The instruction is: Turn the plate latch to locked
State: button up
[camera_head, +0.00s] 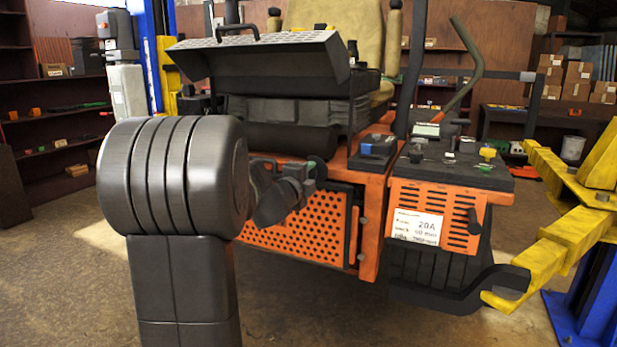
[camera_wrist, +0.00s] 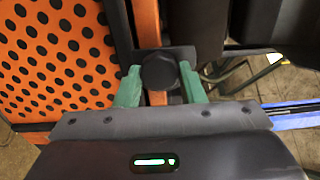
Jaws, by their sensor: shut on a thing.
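In the wrist view the green fingers of my gripper (camera_wrist: 161,88) stand on either side of a dark round knob (camera_wrist: 159,68) and are shut on it. The knob sits in front of a small dark plate, which I take to be the plate latch. I cannot read from its angle whether it is locked. An orange perforated panel (camera_wrist: 50,50) lies left of it. In the head view my gripper (camera_head: 308,172) is at the mower's left front, above the perforated panel (camera_head: 295,230). My arm and gripper hide the latch there.
A dark tread plate (camera_head: 262,55) with a handle is tilted up above my gripper. An orange side panel (camera_head: 430,222) with a white label stands to the right. Yellow lift arms (camera_head: 550,255) reach in from the right. Open floor (camera_head: 380,325) lies in front.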

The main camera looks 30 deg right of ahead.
jog(key=o, duration=1)
jog(key=shift+c, duration=0.2)
jog(key=v, duration=1.3)
jog(key=shift+s+a, duration=0.25)
jog(key=shift+s, duration=0.05)
jog(key=shift+d, duration=0.1)
jog(key=x, duration=1.3)
jog(key=shift+w+d, duration=0.2)
jog(key=shift+w, duration=0.1)
